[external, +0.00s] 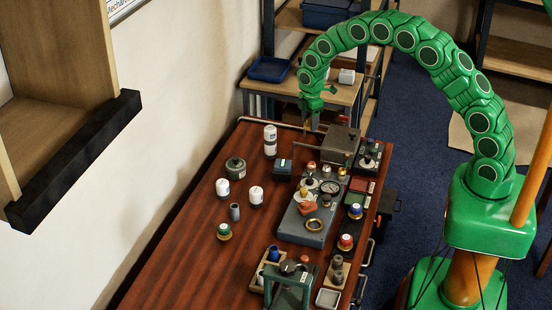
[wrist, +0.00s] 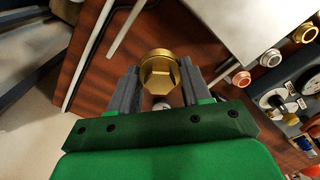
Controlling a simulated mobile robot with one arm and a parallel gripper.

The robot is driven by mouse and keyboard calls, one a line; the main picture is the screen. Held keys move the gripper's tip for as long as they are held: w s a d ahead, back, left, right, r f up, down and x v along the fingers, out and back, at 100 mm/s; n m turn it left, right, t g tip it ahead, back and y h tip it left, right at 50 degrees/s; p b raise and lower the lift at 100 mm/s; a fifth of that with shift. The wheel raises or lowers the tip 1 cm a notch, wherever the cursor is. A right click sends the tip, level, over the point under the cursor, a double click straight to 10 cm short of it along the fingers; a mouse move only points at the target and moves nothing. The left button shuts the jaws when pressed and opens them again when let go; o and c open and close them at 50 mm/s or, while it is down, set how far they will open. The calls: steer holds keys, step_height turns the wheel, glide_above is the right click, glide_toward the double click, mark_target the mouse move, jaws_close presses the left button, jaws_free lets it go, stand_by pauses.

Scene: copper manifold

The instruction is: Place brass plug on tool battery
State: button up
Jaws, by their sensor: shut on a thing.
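The brass plug (wrist: 159,74), a gold round piece with a hexagonal recess, sits between the two grey fingers of my gripper (wrist: 158,84) in the wrist view. My gripper is shut on it. In the external view my gripper (external: 307,121) hangs at the far end of the table, above the surface and left of a grey-brown metal box; the plug is too small to make out clearly there. The tool battery appears to be the small dark block with a teal top (external: 283,166), nearer the camera and slightly left of my gripper. I cannot pick it out in the wrist view.
The metal box (external: 341,145) stands close right of my gripper. A white bottle (external: 270,140) stands left of the battery. A grey manifold plate (external: 305,222) with a gauge and fittings lies nearer the camera. The table's left side (external: 180,240) is largely clear.

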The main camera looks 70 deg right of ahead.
steer(key=s+a+r, duration=0.5)
steer(key=a, duration=0.5)
steer(key=s+a+r, duration=0.5)
steer(key=a+r, duration=0.1)
steer(key=a, duration=0.4)
glide_above(283, 163)
steer(key=shift+m, duration=0.4)
steer(key=f, duration=0.9)
steer(key=shift+s+f, duration=0.25)
steer(key=shift+s, duration=0.05)
steer(key=shift+w+f, duration=0.3)
steer(key=shift+f, duration=1.6)
steer(key=o, duration=1.1)
steer(key=shift+f, duration=0.15)
